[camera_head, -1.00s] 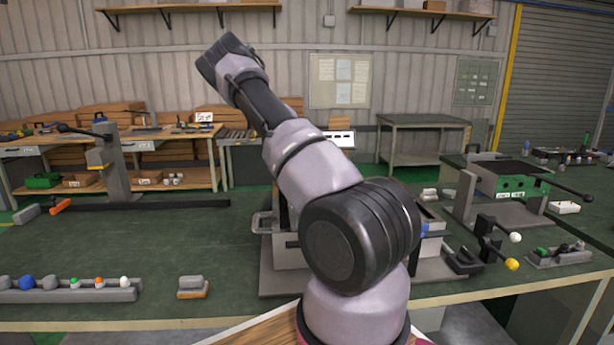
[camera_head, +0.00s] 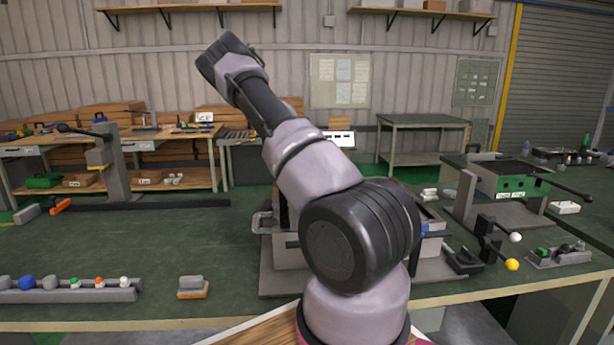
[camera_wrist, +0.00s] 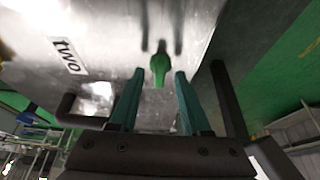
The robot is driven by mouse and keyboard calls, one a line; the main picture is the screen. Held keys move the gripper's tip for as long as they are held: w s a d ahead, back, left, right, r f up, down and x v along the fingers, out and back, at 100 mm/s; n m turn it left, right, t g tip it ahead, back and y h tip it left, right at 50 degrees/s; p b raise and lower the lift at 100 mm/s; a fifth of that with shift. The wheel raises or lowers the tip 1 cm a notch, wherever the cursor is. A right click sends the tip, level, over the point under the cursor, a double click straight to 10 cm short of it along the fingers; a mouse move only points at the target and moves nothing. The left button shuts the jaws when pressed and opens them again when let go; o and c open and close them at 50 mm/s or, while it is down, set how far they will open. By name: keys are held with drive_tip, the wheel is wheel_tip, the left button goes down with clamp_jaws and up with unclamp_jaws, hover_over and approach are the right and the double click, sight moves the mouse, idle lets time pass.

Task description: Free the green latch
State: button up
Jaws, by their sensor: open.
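The green latch (camera_wrist: 160,66) shows in the wrist view, a small rounded green piece on a pale metal face. Two short dark bars or shadows lie just beyond it. My gripper (camera_wrist: 159,76) is open, with one teal finger on each side of the latch. I cannot tell whether either finger touches it; gaps show on both sides. In the head view my arm hides the gripper and the latch.
A label reading "two" (camera_wrist: 68,55) is on the metal face, with a dark handle (camera_wrist: 78,116) below it. In the head view, a row of knobs (camera_head: 70,292) lies at front left, and a green-fronted box station (camera_head: 505,185) stands at right.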

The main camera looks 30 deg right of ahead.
drive_tip(key=v, duration=1)
